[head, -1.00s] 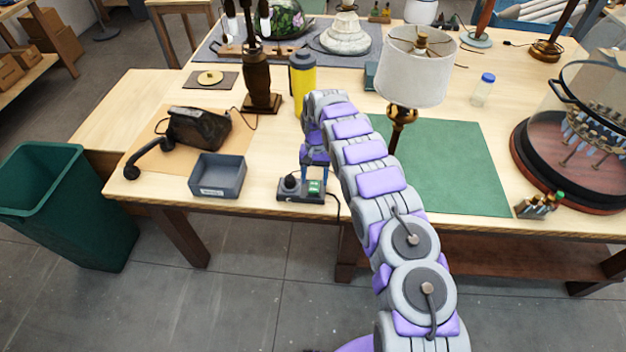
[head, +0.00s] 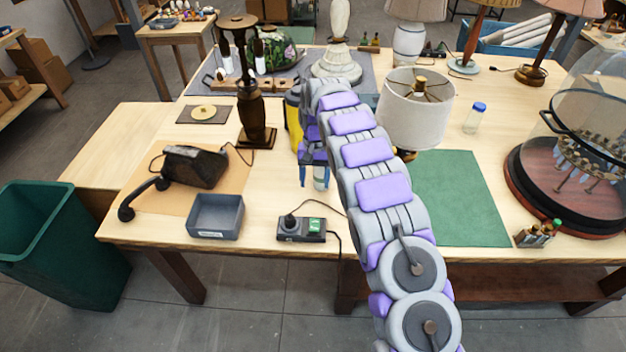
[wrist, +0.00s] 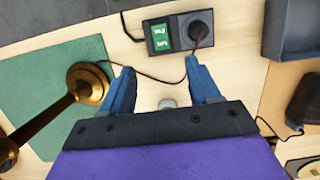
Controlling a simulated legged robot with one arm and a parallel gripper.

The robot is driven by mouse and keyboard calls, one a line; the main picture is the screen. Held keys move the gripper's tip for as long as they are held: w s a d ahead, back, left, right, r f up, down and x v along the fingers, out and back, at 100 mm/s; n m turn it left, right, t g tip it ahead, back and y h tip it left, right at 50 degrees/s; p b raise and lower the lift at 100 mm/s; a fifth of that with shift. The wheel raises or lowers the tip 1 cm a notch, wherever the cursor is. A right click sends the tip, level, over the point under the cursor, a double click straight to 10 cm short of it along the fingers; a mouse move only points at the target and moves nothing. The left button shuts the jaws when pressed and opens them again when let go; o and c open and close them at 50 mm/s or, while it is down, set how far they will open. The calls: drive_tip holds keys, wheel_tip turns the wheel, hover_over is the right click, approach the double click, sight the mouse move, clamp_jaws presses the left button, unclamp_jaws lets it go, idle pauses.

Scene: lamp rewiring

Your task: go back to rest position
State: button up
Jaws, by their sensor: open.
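My gripper (head: 313,178) hangs over the wooden table, behind the small black box with a green switch (head: 302,229). Its blue fingers (wrist: 160,72) are spread apart, with no object clasped between them. In the wrist view the switch box (wrist: 178,34) lies beyond the fingertips, clear of them. A small pale round item (wrist: 168,103) shows between the fingers in the wrist view. In the head view a small jar (head: 320,180) shows beside the fingers. My arm covers part of the yellow bottle and the green mat.
A grey tray (head: 215,216) and a black telephone-like device (head: 190,168) are left of the switch box. A lamp with a white shade (head: 414,110) stands right of my arm by the green mat (head: 465,200). A glass dome (head: 585,140) is at the far right. A cord runs from the box.

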drive_tip(key=s+d+r+b, duration=0.2)
drive_tip(key=s+d+r, duration=0.45)
drive_tip(key=s, duration=0.25)
drive_tip(key=s+d+r+b, duration=0.2)
drive_tip(key=s+d+r, duration=0.3)
drive_tip(key=s+r, duration=0.3)
drive_tip(key=s+d+f+b, duration=0.1)
drive_tip(key=s+f, duration=0.1)
drive_tip(key=s, duration=1.3)
drive_tip(key=s+d+f+t+b, duration=0.1)
drive_tip(key=s+d+f+b, duration=0.1)
drive_tip(key=s, duration=1.3)
drive_tip(key=shift+f, duration=0.5)
